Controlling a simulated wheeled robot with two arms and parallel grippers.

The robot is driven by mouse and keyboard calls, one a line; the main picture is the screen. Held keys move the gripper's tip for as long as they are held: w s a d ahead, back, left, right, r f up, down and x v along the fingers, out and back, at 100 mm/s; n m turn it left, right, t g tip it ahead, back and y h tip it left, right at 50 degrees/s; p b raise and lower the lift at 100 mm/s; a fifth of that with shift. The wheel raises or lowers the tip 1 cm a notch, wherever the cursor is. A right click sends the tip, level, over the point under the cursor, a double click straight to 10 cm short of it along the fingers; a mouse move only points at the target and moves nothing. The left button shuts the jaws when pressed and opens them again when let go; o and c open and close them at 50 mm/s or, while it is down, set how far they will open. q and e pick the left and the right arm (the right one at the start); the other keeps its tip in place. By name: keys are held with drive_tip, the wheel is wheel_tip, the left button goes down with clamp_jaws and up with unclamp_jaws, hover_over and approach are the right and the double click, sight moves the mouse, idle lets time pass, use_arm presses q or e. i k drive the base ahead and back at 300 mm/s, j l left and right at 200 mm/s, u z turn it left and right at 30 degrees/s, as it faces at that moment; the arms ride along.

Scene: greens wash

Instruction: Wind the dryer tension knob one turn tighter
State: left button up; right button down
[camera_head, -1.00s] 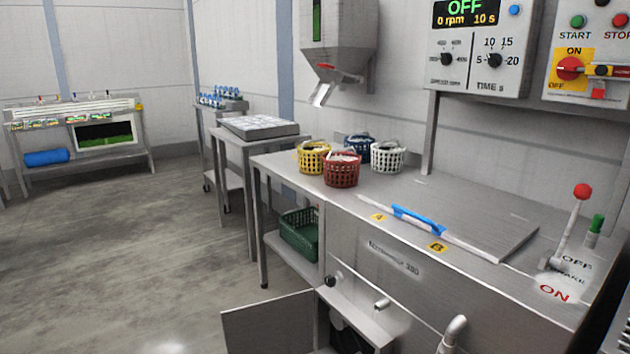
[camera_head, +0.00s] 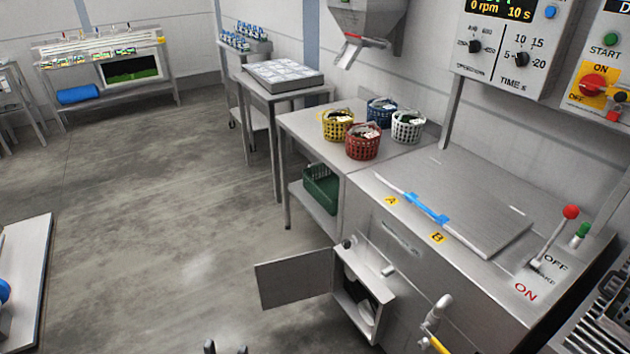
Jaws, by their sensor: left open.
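The dryer (camera_head: 470,272) is a steel cabinet at the right, its lid shut. A small hatch door (camera_head: 293,281) at its lower front stands open to the left. Inside the opening, pale round parts (camera_head: 366,312) show, partly in shadow. A small dark knob (camera_head: 348,243) sits just above the opening; I cannot tell whether it is the tension knob. My left gripper (camera_head: 226,348) is open at the bottom edge. Only its fingertips show, below and left of the hatch door in the picture, with nothing seen between them. My right gripper is not in view.
Yellow, red, blue and white baskets (camera_head: 363,143) stand on the side table. A green crate (camera_head: 321,187) sits on its lower shelf. A pipe spout (camera_head: 436,311) juts out right of the opening. The floor left of the hatch door is clear.

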sight(345, 243)
drive_tip(key=u, duration=1.3)
drive_tip(key=i+u, duration=0.2)
drive_tip(key=i, duration=2.5)
drive_tip(key=i+j+z, duration=0.15)
drive_tip(key=i, duration=0.6)
drive_tip(key=i+j, duration=0.1)
drive_tip(key=i, duration=0.65)
drive_tip(key=z, duration=1.55)
drive_tip(key=j+z, duration=0.15)
drive_tip(key=z, duration=0.4)
drive_tip(key=i+z, duration=0.1)
drive_tip(key=z, duration=0.4)
drive_tip(key=j+z, duration=0.1)
drive_tip(key=z, duration=1.45)
